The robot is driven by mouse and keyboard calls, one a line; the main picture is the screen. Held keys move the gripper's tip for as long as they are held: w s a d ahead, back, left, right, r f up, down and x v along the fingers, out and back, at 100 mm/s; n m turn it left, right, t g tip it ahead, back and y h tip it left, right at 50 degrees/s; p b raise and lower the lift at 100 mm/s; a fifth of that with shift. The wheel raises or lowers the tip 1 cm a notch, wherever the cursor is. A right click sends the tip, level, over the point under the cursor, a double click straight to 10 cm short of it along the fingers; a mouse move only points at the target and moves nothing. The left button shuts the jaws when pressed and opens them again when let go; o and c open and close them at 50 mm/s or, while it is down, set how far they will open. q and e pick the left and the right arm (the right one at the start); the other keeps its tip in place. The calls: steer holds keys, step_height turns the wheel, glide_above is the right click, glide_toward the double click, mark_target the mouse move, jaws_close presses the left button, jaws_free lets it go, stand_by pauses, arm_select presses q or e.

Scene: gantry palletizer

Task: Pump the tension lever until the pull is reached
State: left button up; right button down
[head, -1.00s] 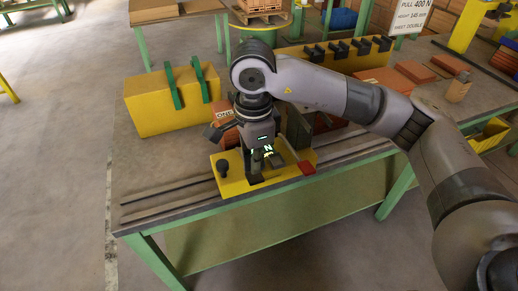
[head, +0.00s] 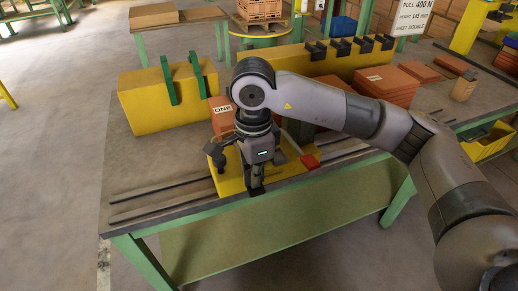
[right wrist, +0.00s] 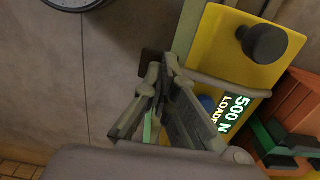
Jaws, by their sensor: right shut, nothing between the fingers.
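The yellow tensioner (head: 228,183) sits at the front edge of the bench. Its lever is a pale rod with a red grip (head: 310,161), at the device's right side in the head view. In the right wrist view the yellow body (right wrist: 228,55) carries a black knob (right wrist: 265,43) and a lit display (right wrist: 232,112) reading 500 N, with a partly covered word beneath. My right gripper (head: 256,188) points down over the tensioner's front edge, shut and empty. Its closed fingertips (right wrist: 160,72) are apart from the red grip. My left gripper is out of view.
A sign (head: 412,18) reads PULL 400 N, height 145 mm. A yellow block with green straps (head: 150,105) and orange brick stacks (head: 385,85) stand behind on the bench (head: 150,165). A yellow rack with black clips (head: 300,62) stands at the back.

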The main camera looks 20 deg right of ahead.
step_height(320, 180, up, 6)
steer(key=p, duration=0.3)
steer(key=shift+w+f, duration=0.1)
steer(key=shift+w, duration=0.05)
steer(key=shift+r, duration=0.55)
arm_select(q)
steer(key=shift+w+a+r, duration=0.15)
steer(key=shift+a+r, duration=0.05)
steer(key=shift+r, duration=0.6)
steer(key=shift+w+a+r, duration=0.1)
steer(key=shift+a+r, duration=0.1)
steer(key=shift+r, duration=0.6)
arm_select(e)
steer(key=shift+f, duration=0.1)
arm_select(q)
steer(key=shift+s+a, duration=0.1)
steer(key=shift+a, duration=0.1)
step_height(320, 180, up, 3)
steer(key=p, duration=0.2)
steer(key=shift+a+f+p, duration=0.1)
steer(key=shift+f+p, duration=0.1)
steer(key=shift+p, duration=0.2)
arm_select(e)
step_height(320, 180, up, 5)
steer(key=shift+r, duration=0.1)
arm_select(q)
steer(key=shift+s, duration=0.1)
